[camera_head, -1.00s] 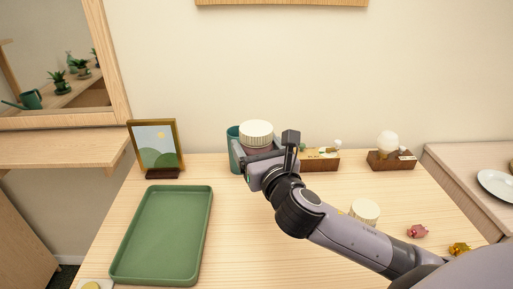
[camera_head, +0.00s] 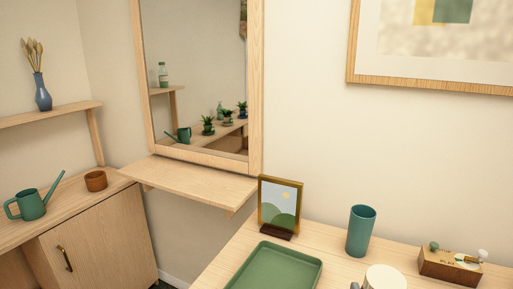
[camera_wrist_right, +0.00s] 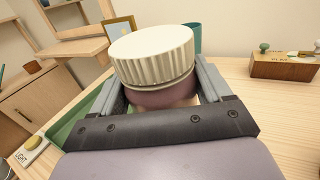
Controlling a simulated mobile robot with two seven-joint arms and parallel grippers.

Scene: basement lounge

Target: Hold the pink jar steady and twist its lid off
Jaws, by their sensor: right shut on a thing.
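The pink jar (camera_wrist_right: 165,97) is upright between the two fingers of my right gripper (camera_wrist_right: 163,88) in the right wrist view. Its wide, cream, ribbed lid (camera_wrist_right: 152,53) sits on top, with a thin dark line below its rim. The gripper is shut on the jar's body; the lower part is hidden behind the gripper. In the head view only the lid (camera_head: 385,279) shows, at the bottom edge, with a small grey bit of my right gripper beside it. My left gripper is in neither view.
A green tray (camera_head: 275,268) lies left of the jar. A picture frame (camera_head: 280,205), a teal cup (camera_head: 361,231) and a wooden box (camera_head: 450,265) stand along the back. A wooden shelf (camera_head: 187,184) is under the mirror. A watering can (camera_head: 31,204) is far left.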

